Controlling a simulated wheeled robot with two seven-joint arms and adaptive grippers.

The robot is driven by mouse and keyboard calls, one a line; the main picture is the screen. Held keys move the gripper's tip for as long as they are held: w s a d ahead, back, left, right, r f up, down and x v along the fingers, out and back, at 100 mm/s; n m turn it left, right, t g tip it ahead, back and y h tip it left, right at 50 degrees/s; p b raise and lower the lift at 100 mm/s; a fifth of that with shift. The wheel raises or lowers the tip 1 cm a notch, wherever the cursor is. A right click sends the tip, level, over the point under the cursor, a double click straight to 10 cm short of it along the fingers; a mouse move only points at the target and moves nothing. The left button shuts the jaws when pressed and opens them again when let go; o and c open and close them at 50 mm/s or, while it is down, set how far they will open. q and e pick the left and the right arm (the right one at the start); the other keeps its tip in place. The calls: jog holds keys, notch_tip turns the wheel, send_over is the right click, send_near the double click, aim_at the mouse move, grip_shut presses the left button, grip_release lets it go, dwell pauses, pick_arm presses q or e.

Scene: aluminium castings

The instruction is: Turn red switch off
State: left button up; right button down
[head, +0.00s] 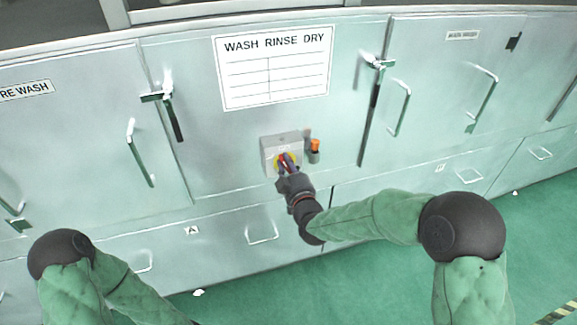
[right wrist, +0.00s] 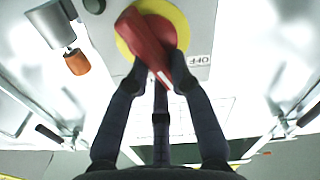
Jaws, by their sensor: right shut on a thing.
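The red switch (right wrist: 148,42) is a red handle on a round yellow and red plate (right wrist: 176,22), with an "OFF" label (right wrist: 199,60) beside it in the right wrist view. In the head view the switch (head: 283,160) sits on a grey box (head: 281,142) on the machine front. My right gripper (head: 287,172) is at the switch, and in the right wrist view its fingers (right wrist: 158,75) are shut on the red handle. The handle lies tilted, its lower end pointing toward the side of the "OFF" label. My left arm shows at lower left, but its gripper is out of view.
An orange-capped part (head: 314,146) stands just right of the switch box. A "WASH RINSE DRY" sign (head: 272,66) is above it. Doors with handles (head: 141,153) (head: 399,108) and latches flank the box. Green floor (head: 400,270) is open in front.

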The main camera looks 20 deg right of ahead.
jog(key=n, duration=0.2)
jog(key=shift+a+f+n, duration=0.15)
jog(key=shift+a+n, duration=0.1)
jog(key=shift+n, duration=0.15)
jog(key=shift+a+f+n+b, duration=0.1)
jog(key=shift+a+f+n, duration=0.15)
jog(key=shift+n, duration=1.45)
jog(key=shift+a+f+n+b, duration=0.1)
jog(key=shift+a+f+n, duration=0.1)
jog(key=shift+n, duration=1.5)
jog(key=shift+a+f+n+b, duration=0.15)
jog(key=shift+f+n, duration=0.1)
jog(key=shift+n, duration=1.45)
jog(key=c, duration=1.1)
grip_release()
jog(key=s, duration=1.2)
jog(key=shift+d, duration=0.2)
